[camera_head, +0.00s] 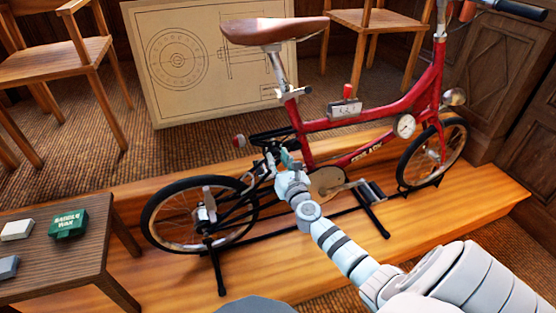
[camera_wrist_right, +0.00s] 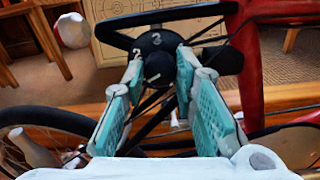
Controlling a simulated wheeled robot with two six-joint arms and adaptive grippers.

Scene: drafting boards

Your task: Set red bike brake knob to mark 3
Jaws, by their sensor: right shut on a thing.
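The red bike (camera_head: 372,115) stands on a black stand on the wooden platform. My right gripper (camera_head: 287,163) reaches its frame just below the seat post. In the right wrist view, the black brake knob (camera_wrist_right: 158,62) sits between the two teal fingers of the right gripper (camera_wrist_right: 163,84), which is shut on it. The white numbers 3 and 2 show on the dial behind it, with 3 at the top and 2 to its left. A short pale line shows on the knob's face; which mark it points at is unclear. My left gripper is not in view.
A small table (camera_head: 60,268) at the left holds a green wax box (camera_head: 68,224) and other small blocks. A drawing board (camera_head: 205,62) and chairs (camera_head: 70,62) stand behind. The bike's rear wheel (camera_head: 172,230) and black stand are close to my right arm.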

